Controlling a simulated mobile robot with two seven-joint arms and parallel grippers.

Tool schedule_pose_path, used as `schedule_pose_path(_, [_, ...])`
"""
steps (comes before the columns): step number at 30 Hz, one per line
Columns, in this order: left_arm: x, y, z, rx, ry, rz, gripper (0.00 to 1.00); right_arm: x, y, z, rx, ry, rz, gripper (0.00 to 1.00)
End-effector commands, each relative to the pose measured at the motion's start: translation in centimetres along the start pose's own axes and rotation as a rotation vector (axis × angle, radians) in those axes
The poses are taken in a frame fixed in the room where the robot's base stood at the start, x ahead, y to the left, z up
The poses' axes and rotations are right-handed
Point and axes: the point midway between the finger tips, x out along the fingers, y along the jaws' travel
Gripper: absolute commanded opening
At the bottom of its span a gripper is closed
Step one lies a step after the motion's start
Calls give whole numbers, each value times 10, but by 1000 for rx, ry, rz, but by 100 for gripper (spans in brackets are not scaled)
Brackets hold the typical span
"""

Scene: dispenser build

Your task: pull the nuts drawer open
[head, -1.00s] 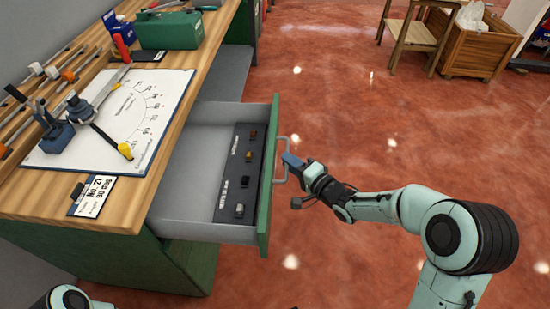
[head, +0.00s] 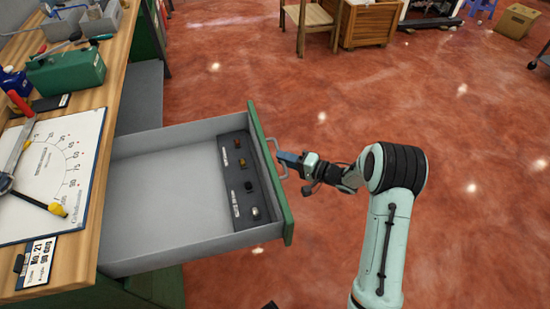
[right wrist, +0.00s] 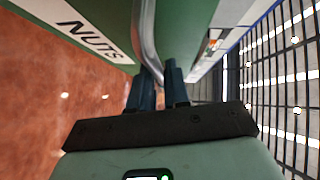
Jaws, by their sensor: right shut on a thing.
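The nuts drawer (head: 170,190) is pulled well out of the green workbench in the head view, its grey inside showing. A dark strip (head: 241,180) with several small parts lies along its front end. Its green front (head: 270,180) carries a metal handle (head: 281,158). My right gripper (head: 287,158) is shut on this handle. In the right wrist view the fingers (right wrist: 160,90) close around the handle bar (right wrist: 146,45), beside a white label reading NUTS (right wrist: 85,30). My left gripper is not in view.
The wooden bench top (head: 85,190) holds a white dial board (head: 50,175), a green box (head: 66,72) and a number card (head: 37,262). A wooden chair (head: 308,20) and a crate (head: 370,24) stand at the back.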

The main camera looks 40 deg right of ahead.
Motion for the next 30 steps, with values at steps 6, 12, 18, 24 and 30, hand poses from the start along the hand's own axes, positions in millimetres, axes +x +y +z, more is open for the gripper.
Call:
schedule_pose_path(6, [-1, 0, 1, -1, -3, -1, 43, -4, 2, -4, 0, 1, 1, 0])
schedule_pose_path(12, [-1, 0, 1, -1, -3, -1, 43, -4, 2, -4, -1, 1, 1, 0])
schedule_pose_path(18, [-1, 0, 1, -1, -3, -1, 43, -4, 2, -4, -1, 1, 1, 38])
schedule_pose_path(24, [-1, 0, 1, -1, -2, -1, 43, -4, 1, -4, -1, 1, 0, 38])
schedule_pose_path(30, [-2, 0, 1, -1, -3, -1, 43, -18, 1, -5, -1, 4, 2, 38])
